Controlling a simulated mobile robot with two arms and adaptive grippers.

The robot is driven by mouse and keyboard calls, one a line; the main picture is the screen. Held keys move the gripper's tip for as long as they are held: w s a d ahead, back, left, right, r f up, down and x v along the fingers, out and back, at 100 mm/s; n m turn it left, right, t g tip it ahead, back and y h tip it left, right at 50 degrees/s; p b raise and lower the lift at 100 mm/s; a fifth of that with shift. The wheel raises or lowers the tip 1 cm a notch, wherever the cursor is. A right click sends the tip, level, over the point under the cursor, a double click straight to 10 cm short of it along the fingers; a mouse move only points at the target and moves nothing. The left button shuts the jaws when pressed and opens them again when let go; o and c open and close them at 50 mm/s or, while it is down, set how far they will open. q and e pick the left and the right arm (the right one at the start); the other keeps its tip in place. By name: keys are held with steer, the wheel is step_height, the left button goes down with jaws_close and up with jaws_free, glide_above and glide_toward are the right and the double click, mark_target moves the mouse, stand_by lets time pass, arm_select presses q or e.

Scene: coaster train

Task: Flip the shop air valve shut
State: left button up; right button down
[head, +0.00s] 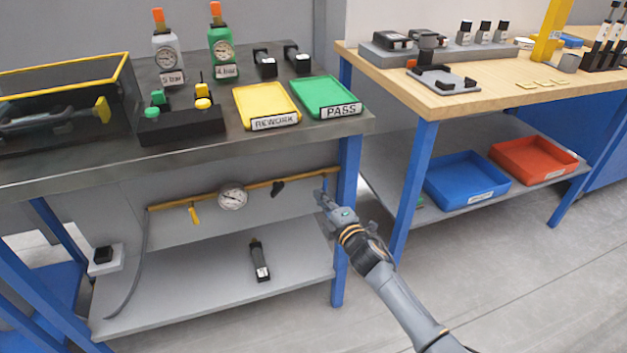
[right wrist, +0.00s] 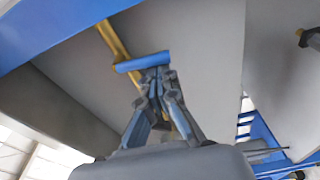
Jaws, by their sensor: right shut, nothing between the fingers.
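A brass air pipe (head: 165,207) runs along the panel under the left bench, with a round gauge (head: 232,197) on it. A blue lever (head: 325,184) hangs across the pipe near its right end. A yellow lever (head: 193,214) hangs down left of the gauge, and a small black fitting (head: 278,187) sits to its right. Which one is the shop air valve is not labelled. My right gripper (head: 321,198) is shut and empty just below the blue lever. In the right wrist view the fingertips (right wrist: 155,78) are at the blue lever (right wrist: 143,62); contact is unclear. My left gripper is out of view.
A blue bench leg (head: 346,200) stands close right of my gripper. A grey hose (head: 141,265) drops from the pipe's left end.

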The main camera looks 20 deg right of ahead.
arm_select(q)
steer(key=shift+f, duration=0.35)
arm_select(e)
steer(key=shift+d+n, duration=0.2)
steer(key=shift+n, duration=0.4)
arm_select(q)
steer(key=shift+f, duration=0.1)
arm_select(e)
steer(key=shift+d, duration=0.1)
steer(key=shift+f, duration=0.1)
